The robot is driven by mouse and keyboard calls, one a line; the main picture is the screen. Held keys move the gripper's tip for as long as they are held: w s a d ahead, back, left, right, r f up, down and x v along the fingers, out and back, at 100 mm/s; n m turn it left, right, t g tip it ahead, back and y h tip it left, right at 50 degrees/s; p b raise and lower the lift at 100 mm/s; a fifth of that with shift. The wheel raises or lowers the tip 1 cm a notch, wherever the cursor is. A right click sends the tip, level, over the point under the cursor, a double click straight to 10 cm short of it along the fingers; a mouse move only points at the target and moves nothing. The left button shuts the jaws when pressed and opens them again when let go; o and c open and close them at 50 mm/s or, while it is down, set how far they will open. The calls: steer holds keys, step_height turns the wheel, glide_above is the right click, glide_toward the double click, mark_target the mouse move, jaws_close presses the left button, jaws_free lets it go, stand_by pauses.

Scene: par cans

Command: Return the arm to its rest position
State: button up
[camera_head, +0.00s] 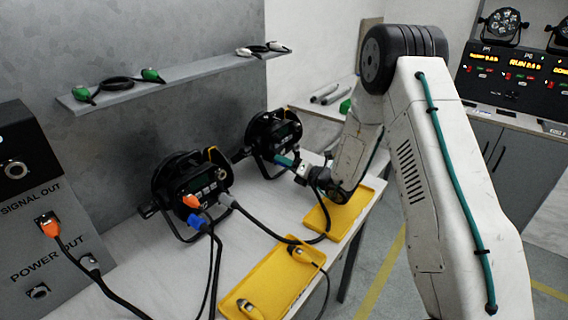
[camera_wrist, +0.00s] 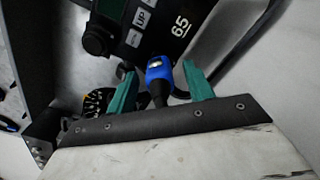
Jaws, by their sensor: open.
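My gripper (camera_head: 287,162) is beside the farther black par can (camera_head: 262,131) on the bench, with my white arm reaching in from the right. In the wrist view my gripper (camera_wrist: 160,72) has its two teal fingers apart. A blue connector (camera_wrist: 158,68) sits between them, next to the can's panel (camera_wrist: 150,25) with its buttons; gaps show on both sides of it. How far it is plugged in is hidden. The nearer par can (camera_head: 188,180) has an orange connector (camera_head: 190,201), a blue connector (camera_head: 199,221) and a grey connector (camera_head: 228,202) at its front.
Two yellow trays, a nearer one (camera_head: 262,292) and a farther one (camera_head: 340,212), lie along the bench edge. Cables cross the bench. A grey shelf (camera_head: 150,88) holds cables above. A grey panel box (camera_head: 35,215) stands left. A counter with black units (camera_head: 510,75) is at right.

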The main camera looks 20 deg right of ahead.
steer(key=v, duration=0.6)
steer(key=shift+s+d, duration=0.25)
steer(key=shift+s, duration=0.05)
steer(key=s+a+r+n+g+y, duration=0.2)
steer(key=s+a+r+n+g, duration=0.5)
steer(key=s+r+n, duration=0.25)
steer(key=s+a+r+n+g+y, duration=0.2)
steer(key=s+a+r+n+g, duration=0.45)
steer(key=s+r+n, duration=0.35)
steer(key=s+d+n+g+h, duration=0.25)
steer(key=s+n+h, duration=0.35)
steer(key=s+n, duration=0.55)
steer(key=s+d+r+n+t+h, duration=0.1)
steer(key=s+d+n+t+h, duration=0.1)
steer(key=s+d+n+h, duration=0.5)
steer(key=s+d+h, duration=0.1)
steer(key=s+d, duration=0.1)
steer(key=s, duration=0.2)
steer(key=shift+s+r, duration=0.25)
steer(key=shift+r, duration=0.15)
steer(key=shift+s+d+n+t+h, duration=0.2)
steer(key=shift+d+n+t+h, duration=0.15)
steer(key=shift+d, duration=0.2)
steer(key=shift+c, duration=0.3)
